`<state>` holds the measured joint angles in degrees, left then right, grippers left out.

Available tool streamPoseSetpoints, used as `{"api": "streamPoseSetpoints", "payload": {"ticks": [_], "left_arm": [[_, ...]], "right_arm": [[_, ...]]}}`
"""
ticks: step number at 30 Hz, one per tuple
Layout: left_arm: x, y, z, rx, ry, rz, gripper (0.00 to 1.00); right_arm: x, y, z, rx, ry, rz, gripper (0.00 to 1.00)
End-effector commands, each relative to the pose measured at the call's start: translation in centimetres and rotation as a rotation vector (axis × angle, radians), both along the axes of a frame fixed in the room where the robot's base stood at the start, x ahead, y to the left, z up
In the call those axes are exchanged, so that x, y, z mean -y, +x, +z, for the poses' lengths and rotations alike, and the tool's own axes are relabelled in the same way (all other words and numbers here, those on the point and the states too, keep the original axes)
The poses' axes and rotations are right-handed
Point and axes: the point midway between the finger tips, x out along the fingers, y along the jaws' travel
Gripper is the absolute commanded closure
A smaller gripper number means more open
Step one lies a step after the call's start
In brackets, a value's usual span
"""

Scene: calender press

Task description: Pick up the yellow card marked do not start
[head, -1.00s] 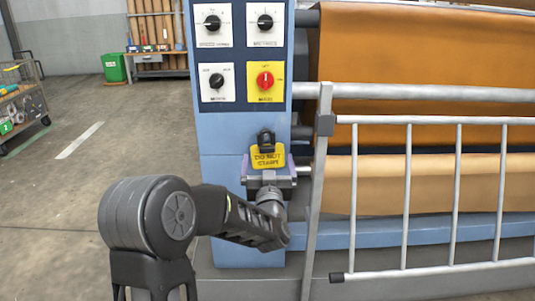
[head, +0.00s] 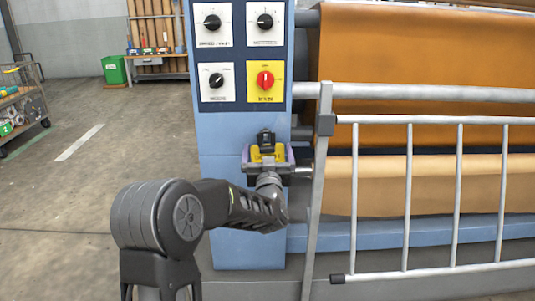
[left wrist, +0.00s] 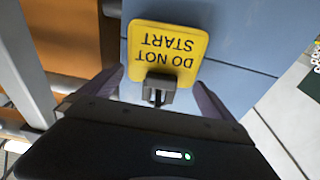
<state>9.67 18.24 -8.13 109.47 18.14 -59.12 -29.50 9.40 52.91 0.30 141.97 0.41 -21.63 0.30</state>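The yellow card marked DO NOT START (head: 257,154) is on the front of the blue control column, below the knob panels. A black holder or clip (head: 265,139) shows at its top. In the left wrist view the card (left wrist: 163,42) appears upside down, with a dark block (left wrist: 160,82) at its lower edge. My left gripper (head: 268,160) is in front of the card and hides much of it in the head view. In the left wrist view its purple fingers (left wrist: 158,88) are apart, one on each side of the card, with visible gaps. My right gripper is not in view.
The blue column (head: 235,200) carries several knobs, including a red one (head: 265,80). A grey metal guard rail (head: 407,200) stands close on the right, before the orange rollers (head: 420,70). Open floor lies to the left, with a cart (head: 22,105) and a green bin (head: 114,70).

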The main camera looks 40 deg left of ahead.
Motion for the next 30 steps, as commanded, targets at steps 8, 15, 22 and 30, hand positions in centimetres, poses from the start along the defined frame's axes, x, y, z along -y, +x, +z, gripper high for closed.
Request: {"api": "streamPoseSetpoints", "payload": {"ticks": [8, 15, 22, 30], "left_arm": [[0.01, -0.01, 0.01, 0.000, 0.000, 0.000, 0.23], [0.01, -0.01, 0.01, 0.000, 0.000, 0.000, 0.43], [0.00, 0.00, 0.02, 0.000, 0.000, 0.000, 0.48], [0.00, -0.01, 0.86, 0.001, 0.000, 0.000, 0.48]], "right_arm": [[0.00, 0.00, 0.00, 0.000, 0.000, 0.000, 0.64], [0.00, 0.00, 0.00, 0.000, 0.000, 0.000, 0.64], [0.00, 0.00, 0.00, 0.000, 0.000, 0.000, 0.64], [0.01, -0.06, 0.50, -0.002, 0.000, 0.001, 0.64]]}}
